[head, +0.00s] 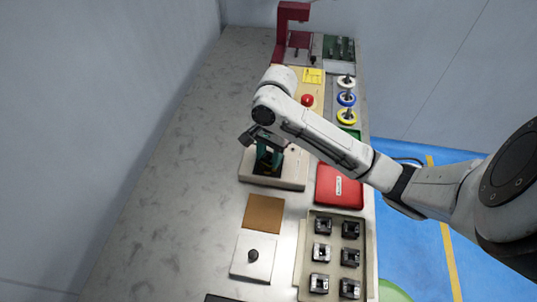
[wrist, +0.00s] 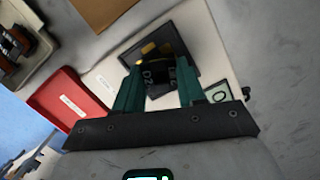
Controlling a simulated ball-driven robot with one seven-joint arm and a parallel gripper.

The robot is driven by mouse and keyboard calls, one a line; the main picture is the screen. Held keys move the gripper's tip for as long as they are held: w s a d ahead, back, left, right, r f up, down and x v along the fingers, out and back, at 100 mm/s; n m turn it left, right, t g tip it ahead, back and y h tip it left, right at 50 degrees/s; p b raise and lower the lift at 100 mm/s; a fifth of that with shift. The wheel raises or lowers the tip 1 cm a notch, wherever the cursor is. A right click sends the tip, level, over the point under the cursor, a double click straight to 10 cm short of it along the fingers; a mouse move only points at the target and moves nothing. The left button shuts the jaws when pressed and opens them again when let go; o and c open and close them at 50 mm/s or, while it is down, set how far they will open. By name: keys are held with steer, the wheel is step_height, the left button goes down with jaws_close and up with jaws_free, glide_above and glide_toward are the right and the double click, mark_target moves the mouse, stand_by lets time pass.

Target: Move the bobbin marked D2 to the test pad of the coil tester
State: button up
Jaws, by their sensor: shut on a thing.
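The coil tester is a pale box (head: 292,180) in the middle of the bench in the head view. In the wrist view its light top (wrist: 208,42) carries the dark square test pad (wrist: 180,42) and a small pale green display (wrist: 219,92). My gripper (head: 267,163) is over the tester. Its green fingers (wrist: 158,90) are shut on a dark bobbin marked D2 (wrist: 149,78), which lies over the pad in the wrist view. I cannot tell whether the bobbin touches the pad. In the head view the gripper hides the bobbin.
A tray (head: 301,262) with several dark bobbins stands at the front right. A red labelled box (head: 339,186) is right of the tester. A brown square (head: 264,214) and a white block with a black knob (head: 253,262) lie in front. The bench's left side is clear.

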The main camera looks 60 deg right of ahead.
steer(key=shift+f, duration=0.1)
steer(key=o, duration=1)
steer(key=shift+o, duration=0.2)
step_height(320, 180, up, 12)
steer(key=d+p, duration=0.1)
steer(key=p, duration=0.2)
steer(key=shift+d, duration=0.4)
